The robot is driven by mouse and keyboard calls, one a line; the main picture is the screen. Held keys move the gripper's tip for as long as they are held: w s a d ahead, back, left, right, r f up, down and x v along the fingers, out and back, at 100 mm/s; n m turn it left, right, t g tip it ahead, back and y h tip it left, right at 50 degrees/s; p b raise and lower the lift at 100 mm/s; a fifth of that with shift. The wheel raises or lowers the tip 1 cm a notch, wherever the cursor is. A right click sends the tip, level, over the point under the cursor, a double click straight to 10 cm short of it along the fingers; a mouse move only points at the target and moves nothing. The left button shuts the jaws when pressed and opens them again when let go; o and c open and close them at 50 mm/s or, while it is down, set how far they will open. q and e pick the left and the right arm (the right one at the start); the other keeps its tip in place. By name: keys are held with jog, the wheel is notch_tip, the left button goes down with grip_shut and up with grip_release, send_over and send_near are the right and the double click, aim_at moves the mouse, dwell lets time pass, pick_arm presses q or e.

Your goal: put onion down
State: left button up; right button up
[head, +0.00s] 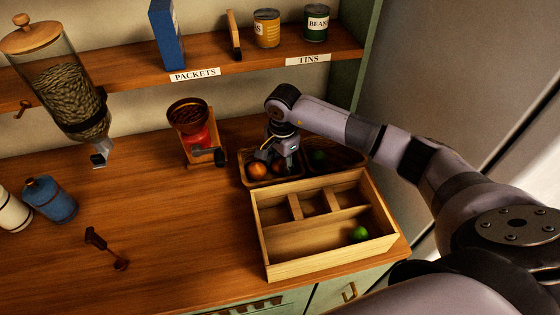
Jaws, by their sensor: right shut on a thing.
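My right gripper (276,160) reaches down into a dark wooden tray (246,180) behind the light wooden box. It is shut on a round orange-brown onion (279,168), low in the tray; the fingers hide part of it. Another round orange-brown item (257,170) lies in the tray just to the left, close to the fingers. I cannot tell whether the held onion touches the tray floor. My left gripper is not in view.
The divided light wooden box (290,275) stands in front, with a green lime (359,233) inside. A second tray (346,158) with dark green produce is right of the first. A red grinder (196,140) stands left. The counter's middle left is mostly clear.

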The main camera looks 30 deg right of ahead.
aim_at(282, 163)
jog(key=o, duration=0.7)
jog(key=shift+f, duration=0.15)
jog(key=o, duration=0.5)
jog(key=shift+r, duration=0.6)
jog(key=r+b, duration=0.1)
jog(key=r, duration=0.2)
jog(key=r+b, duration=0.1)
jog(key=r, duration=0.3)
jog(key=r+b, duration=0.1)
jog(key=r, duration=0.3)
jog(key=shift+s+r, duration=0.1)
jog(key=shift+s, duration=0.3)
